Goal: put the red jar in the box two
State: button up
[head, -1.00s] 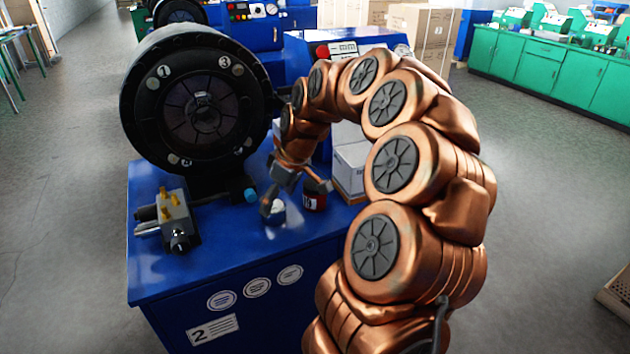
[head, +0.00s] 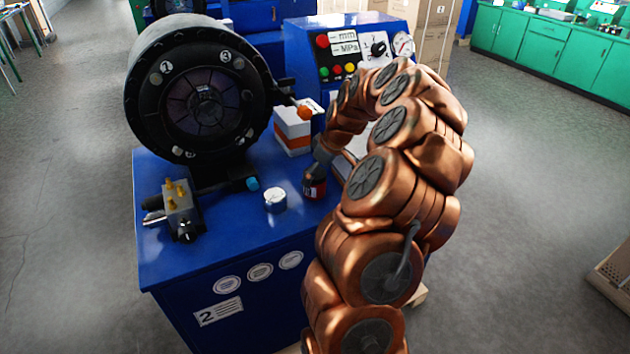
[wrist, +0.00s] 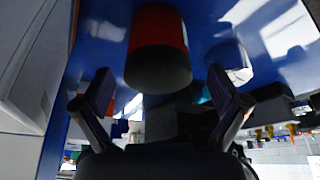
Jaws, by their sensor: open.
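The red jar (head: 320,188), with a dark lid, stands on the blue machine top near its right edge. My gripper (head: 317,170) is at the jar, partly hiding it. In the wrist view the red jar (wrist: 157,35) appears upside down, its dark end toward me. My open gripper (wrist: 160,95) has one finger on each side of the jar's dark end, with visible gaps. I cannot tell which is box two.
A small white container (head: 275,200) stands left of the jar; it also shows in the wrist view (wrist: 232,60). A metal block with brass fittings (head: 180,208) sits farther left. The round black crimper head (head: 200,95) rises behind. The blue top's front is clear.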

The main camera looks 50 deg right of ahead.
jog(key=shift+p+x, duration=0.7)
jog(key=shift+x, duration=1.05)
jog(key=shift+w+d, duration=0.1)
jog(key=c, duration=1.8)
